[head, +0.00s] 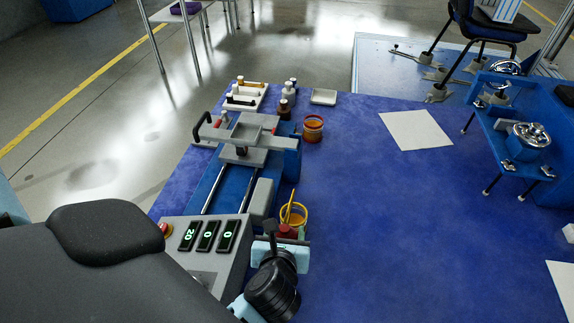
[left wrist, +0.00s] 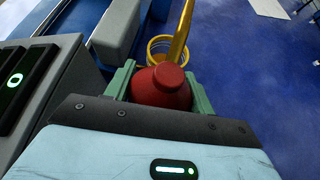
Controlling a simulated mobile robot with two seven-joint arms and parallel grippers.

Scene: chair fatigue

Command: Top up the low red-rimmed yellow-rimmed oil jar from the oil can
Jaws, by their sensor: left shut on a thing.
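My left gripper (head: 289,236) is shut on the red oil can (left wrist: 162,88), whose body sits between green fingers in the left wrist view. The can's yellow spout (left wrist: 182,35) points up and away, toward the yellow-rimmed jar (left wrist: 153,45). In the head view the jar (head: 304,215) is just beyond the can, and the spout overlaps it. I cannot tell whether the spout tip is over its mouth. The can's lower part is hidden by the gripper. A red-rimmed amber jar (head: 313,129) stands farther back. My right gripper is not in view.
A grey and blue test rig (head: 240,135) with rails stands left of the jars, with a display box (head: 207,240) in front. Bottles (head: 285,108) and a small tray (head: 323,97) stand behind. A white sheet (head: 416,130) lies right. The blue tabletop's middle is clear.

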